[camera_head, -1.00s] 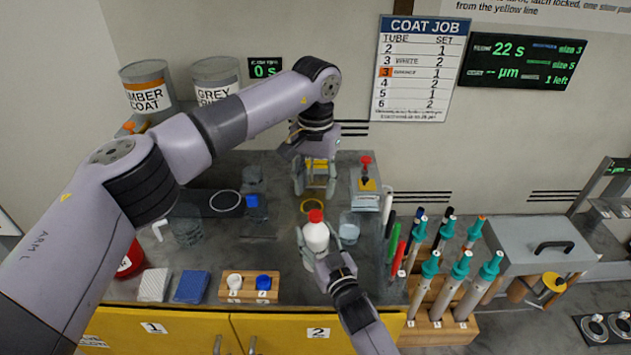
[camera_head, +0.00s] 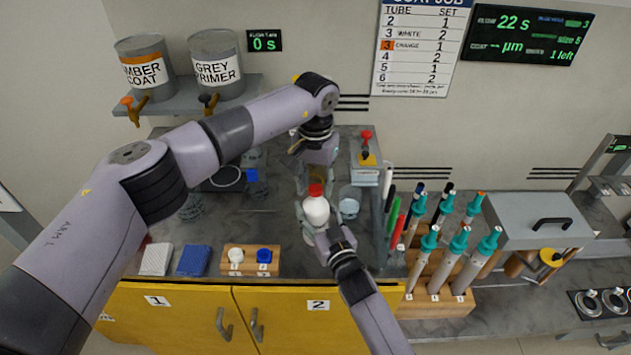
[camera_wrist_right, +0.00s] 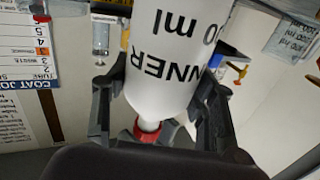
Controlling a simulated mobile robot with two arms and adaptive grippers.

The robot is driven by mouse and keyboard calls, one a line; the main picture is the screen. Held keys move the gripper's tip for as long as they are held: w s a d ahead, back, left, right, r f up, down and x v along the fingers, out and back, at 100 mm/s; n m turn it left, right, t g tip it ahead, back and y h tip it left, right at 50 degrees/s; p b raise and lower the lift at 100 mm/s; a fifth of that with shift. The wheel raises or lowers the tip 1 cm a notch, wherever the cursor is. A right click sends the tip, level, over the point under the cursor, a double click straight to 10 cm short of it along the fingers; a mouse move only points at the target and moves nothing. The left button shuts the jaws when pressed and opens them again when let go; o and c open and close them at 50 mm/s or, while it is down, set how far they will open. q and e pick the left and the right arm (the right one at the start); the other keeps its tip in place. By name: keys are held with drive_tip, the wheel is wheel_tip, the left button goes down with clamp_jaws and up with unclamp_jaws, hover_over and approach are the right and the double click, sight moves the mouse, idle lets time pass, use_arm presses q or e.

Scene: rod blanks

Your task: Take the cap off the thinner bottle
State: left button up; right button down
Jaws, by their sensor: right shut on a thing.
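The thinner bottle (camera_head: 316,212) is white with a red cap (camera_head: 316,190). My right gripper (camera_head: 318,222) is shut around its body and holds it upright at the front of the counter. In the right wrist view the bottle (camera_wrist_right: 170,65) sits between both fingers with its lettering upside down. The red cap (camera_wrist_right: 147,130) shows there at the bottle's narrow end, with no finger seen on it. My left gripper (camera_head: 315,183) points down just behind the cap, its fingers apart. The cap partly hides the space between them, and I cannot tell whether they touch it.
A wooden block (camera_head: 250,262) with a white and a blue cap lies front left, near a blue pad (camera_head: 194,260). A clear beaker (camera_head: 349,207) stands close right of the bottle. Pens and a rack of teal-topped tubes (camera_head: 440,275) stand further right.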

use_arm(q)
clamp_jaws()
drive_tip(key=shift+n, duration=0.3)
